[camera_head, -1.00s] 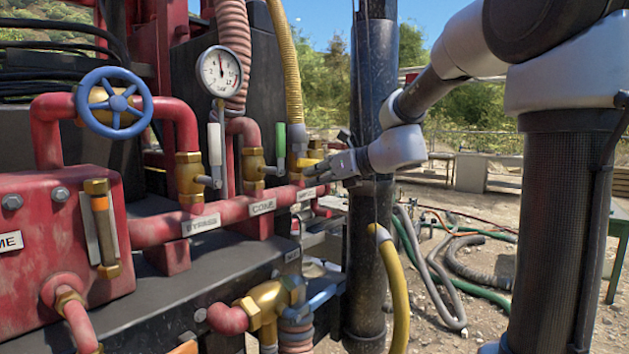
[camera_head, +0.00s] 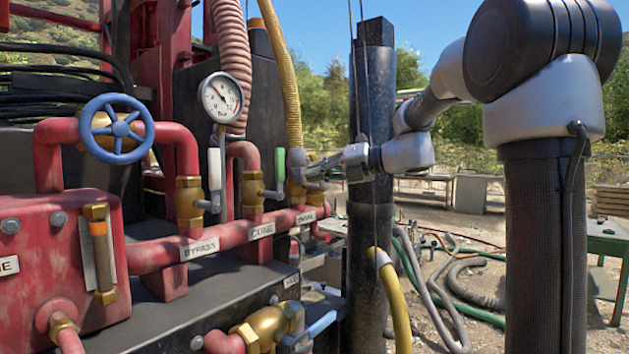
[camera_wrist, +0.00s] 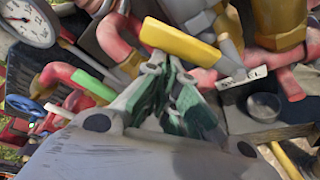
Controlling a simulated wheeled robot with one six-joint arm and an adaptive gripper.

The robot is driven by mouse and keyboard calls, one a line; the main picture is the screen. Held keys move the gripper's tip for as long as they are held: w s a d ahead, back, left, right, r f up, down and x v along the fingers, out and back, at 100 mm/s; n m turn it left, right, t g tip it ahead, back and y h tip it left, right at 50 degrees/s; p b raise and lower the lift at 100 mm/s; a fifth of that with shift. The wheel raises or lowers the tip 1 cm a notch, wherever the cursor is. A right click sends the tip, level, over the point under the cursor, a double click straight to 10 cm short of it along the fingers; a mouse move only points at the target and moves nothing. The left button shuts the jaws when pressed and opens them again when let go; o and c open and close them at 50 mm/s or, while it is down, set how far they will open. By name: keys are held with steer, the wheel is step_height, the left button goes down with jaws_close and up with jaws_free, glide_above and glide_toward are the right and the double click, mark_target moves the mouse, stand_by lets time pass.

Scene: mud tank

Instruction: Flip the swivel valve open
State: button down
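The swivel valve is the third valve along the red pipe, with a brass body (camera_head: 296,192) and a label below it too small to read surely. Its yellow lever (camera_wrist: 182,43) lies across the upper middle of the wrist view, just past my fingertips. In the head view my gripper hides most of it. My gripper (camera_head: 312,167) reaches in from the right at the valve. In the wrist view its green-padded fingers (camera_wrist: 166,68) come together at the tips, with nothing seen between them. The tips are at or very near the lever's lower side; contact is unclear.
The cone valve with a green lever (camera_head: 280,170) and the bypass valve with a white lever (camera_head: 214,172) stand to the left. A pressure gauge (camera_head: 221,97) is above them. A dark upright post (camera_head: 372,230) stands close by my wrist. Hoses lie on the ground.

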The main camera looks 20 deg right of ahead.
steer(key=shift+w+d+r, duration=0.5)
steer(key=shift+d+r, duration=0.15)
steer(key=shift+d, duration=0.05)
steer(key=shift+w+d+r, duration=0.5)
steer(key=shift+d+r, duration=0.15)
steer(key=shift+d, duration=0.05)
steer(key=shift+r, duration=0.1)
steer(key=s+d, duration=0.4)
steer(key=s, duration=0.4)
steer(key=shift+d+f, duration=0.2)
steer(key=shift+d, duration=0.2)
steer(key=shift+s, duration=0.1)
